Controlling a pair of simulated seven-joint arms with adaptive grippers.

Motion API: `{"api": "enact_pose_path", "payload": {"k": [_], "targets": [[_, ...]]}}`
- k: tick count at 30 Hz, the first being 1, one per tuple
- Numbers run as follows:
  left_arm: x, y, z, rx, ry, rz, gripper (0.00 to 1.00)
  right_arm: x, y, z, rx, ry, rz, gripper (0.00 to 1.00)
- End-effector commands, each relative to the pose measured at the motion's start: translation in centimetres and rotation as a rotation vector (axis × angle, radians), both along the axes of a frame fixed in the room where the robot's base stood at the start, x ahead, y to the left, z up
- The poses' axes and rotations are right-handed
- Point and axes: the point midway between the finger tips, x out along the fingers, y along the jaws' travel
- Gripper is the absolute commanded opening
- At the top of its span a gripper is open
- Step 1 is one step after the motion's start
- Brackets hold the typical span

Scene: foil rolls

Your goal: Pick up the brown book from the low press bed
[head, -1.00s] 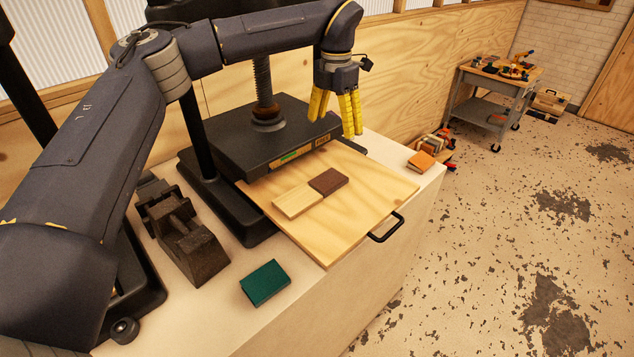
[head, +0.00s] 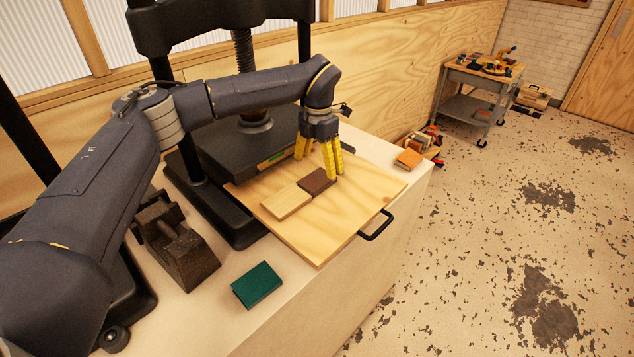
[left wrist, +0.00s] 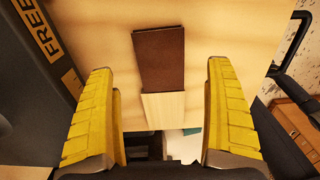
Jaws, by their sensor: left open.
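The brown book (head: 317,180) lies flat on the light wooden press bed (head: 350,213), touching or very close to the end of a pale wood block (head: 286,202). In the left wrist view the brown book (left wrist: 160,57) shows ahead, between the lines of the two fingers, with the pale block (left wrist: 164,111) nearer. My left gripper (head: 318,166) is open and empty, its yellow fingers pointing down just above and behind the brown book. In the left wrist view its fingers (left wrist: 162,115) stand wide apart. My right gripper is not seen.
The black press plate (head: 225,150) and its posts stand close behind and left of the book. A black handle (head: 376,226) is on the bed's front edge. A green book (head: 257,285) and an orange book (head: 408,158) lie on the pale bench. The bed's right part is clear.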

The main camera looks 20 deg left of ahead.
Motion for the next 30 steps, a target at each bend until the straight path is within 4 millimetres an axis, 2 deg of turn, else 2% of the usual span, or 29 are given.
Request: {"api": "enact_pose_path", "payload": {"k": [12, 17, 24, 30], "targets": [[-0.6, 0.1, -4.4, -0.001, 0.003, 0.000, 0.87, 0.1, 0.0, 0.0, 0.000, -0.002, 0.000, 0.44], [-0.6, 0.1, -5.1, -0.001, 0.002, 0.000, 0.87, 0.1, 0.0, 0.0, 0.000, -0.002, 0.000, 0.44], [-0.6, 0.2, -5.2, 0.000, 0.001, 0.000, 0.87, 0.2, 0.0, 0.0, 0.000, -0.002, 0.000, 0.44], [-0.6, 0.2, -5.2, 0.000, 0.001, 0.000, 0.65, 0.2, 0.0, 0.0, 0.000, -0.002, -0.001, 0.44]]}}
